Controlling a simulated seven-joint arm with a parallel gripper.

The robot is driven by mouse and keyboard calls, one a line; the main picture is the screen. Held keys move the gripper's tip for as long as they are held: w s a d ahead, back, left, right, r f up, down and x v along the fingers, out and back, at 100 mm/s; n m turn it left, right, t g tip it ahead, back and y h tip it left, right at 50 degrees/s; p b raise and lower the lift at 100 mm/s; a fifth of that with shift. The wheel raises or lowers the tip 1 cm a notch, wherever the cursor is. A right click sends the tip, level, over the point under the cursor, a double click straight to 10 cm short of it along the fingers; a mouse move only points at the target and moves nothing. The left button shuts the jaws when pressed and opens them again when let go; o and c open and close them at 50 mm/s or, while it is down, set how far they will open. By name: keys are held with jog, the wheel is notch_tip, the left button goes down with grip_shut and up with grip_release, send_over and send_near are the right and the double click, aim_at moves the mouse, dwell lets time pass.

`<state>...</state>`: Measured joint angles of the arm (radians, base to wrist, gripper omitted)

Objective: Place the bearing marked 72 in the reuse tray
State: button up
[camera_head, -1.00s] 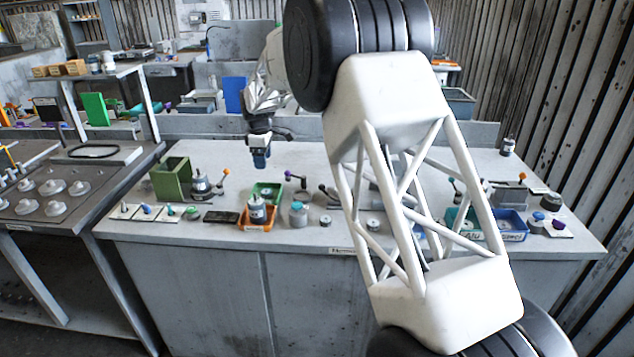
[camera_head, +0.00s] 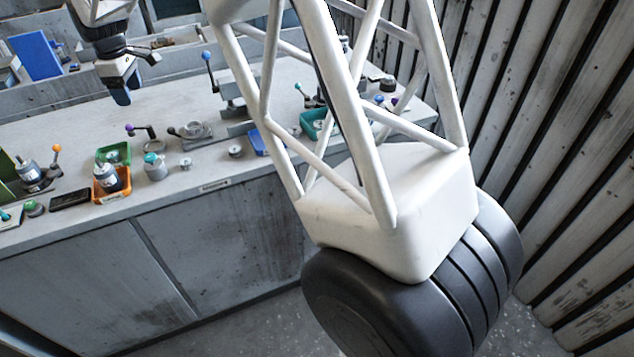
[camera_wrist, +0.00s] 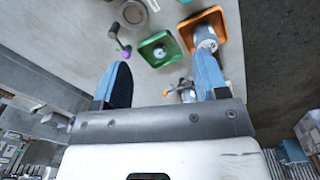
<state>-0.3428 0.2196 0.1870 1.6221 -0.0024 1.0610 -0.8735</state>
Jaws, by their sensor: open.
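My gripper (camera_head: 122,92) is open and empty above the bench, behind the green tray (camera_head: 113,152). In the wrist view its two blue fingers (camera_wrist: 162,78) are spread, with the green tray (camera_wrist: 160,48) beyond and between them. A small round metal part (camera_head: 186,162) and a ring-like metal part (camera_head: 235,151) stand on the bench. No number is readable, so I cannot tell which is the bearing marked 72. The orange tray (camera_head: 104,196) holds a canister. A blue tray (camera_head: 262,141) and a teal tray (camera_head: 312,121) are partly hidden by my arm. I cannot tell which is the reuse tray.
A purple-knobbed lever (camera_head: 140,130), a housing-like metal part (camera_head: 192,131) and a teal-topped jar (camera_head: 154,168) stand near the trays. A blue-knobbed lever (camera_head: 209,72) stands farther right. Bare bench lies behind the trays.

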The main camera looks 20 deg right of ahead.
jog(key=s+d+r+m+t, duration=0.1)
jog(key=s+d+r+m, duration=0.25)
jog(key=s+d, duration=0.65)
jog(key=s+d+r+m, duration=0.35)
jog(key=s+d, duration=0.45)
jog(key=s, duration=0.4)
jog(key=s+d+f+m, duration=0.2)
jog(key=s+d, duration=0.1)
jog(key=s, duration=0.6)
jog(key=s+d+f+m, duration=0.2)
jog(key=s+d, duration=0.2)
jog(key=s, duration=0.5)
jog(key=s+d+f+m+t, duration=0.1)
jog(key=s+d+f+m, duration=0.1)
jog(key=s, duration=0.8)
jog(key=shift+d+f+m, duration=0.35)
jog(key=shift+d+m, duration=0.25)
jog(key=shift+d, duration=0.25)
